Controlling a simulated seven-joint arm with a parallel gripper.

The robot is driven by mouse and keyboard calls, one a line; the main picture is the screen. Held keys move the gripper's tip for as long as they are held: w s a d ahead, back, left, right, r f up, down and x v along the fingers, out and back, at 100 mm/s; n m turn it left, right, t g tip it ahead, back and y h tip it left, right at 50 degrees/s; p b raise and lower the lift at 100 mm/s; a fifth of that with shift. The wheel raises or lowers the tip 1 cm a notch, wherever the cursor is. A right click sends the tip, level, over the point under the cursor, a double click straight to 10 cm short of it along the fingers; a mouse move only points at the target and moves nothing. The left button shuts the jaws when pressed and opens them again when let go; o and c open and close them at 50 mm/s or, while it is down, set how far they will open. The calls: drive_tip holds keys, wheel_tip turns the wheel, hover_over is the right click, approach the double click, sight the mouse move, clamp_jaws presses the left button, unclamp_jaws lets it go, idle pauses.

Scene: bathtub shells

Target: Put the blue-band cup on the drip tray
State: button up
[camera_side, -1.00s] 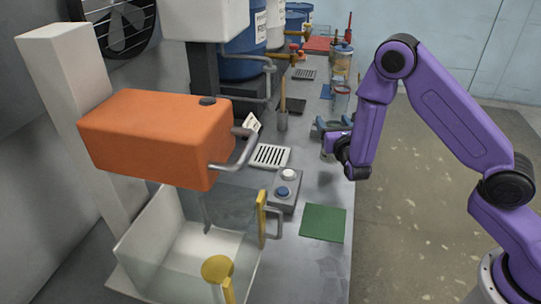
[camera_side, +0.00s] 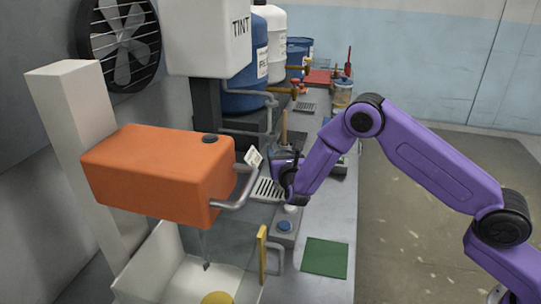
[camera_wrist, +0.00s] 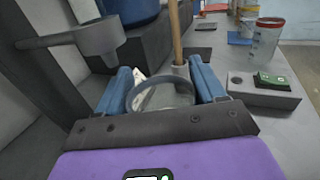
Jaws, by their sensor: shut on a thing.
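The cup (camera_wrist: 166,97) is clear with a grey-blue band at its rim. In the wrist view it sits between the two blue fingers of my gripper (camera_wrist: 162,70), which is shut on it. In the side view my gripper (camera_side: 284,165) is above the right part of the slotted drip tray (camera_side: 267,189), close to the nozzle side of the bench. The cup cannot be made out there, and the gripper hides part of the tray. I cannot tell how high the cup is above the tray.
An orange machine head (camera_side: 160,172) with a grey handle stands left of the tray. A button box (camera_side: 285,227) and green mat (camera_side: 325,257) lie in front. In the wrist view, a grey nozzle (camera_wrist: 98,38) is at left and a red-banded cup (camera_wrist: 264,42) at right.

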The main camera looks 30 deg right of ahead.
drive_tip(key=shift+w+a+f, duration=0.35)
drive_tip(key=shift+w+a, duration=0.35)
drive_tip(key=shift+w+a+f, duration=0.35)
drive_tip(key=shift+w+a, duration=0.3)
drive_tip(key=shift+a, duration=0.05)
drive_tip(key=shift+f, duration=0.15)
drive_tip(key=o, duration=1.6)
drive_tip(key=v, duration=0.7)
drive_tip(key=shift+s, duration=0.25)
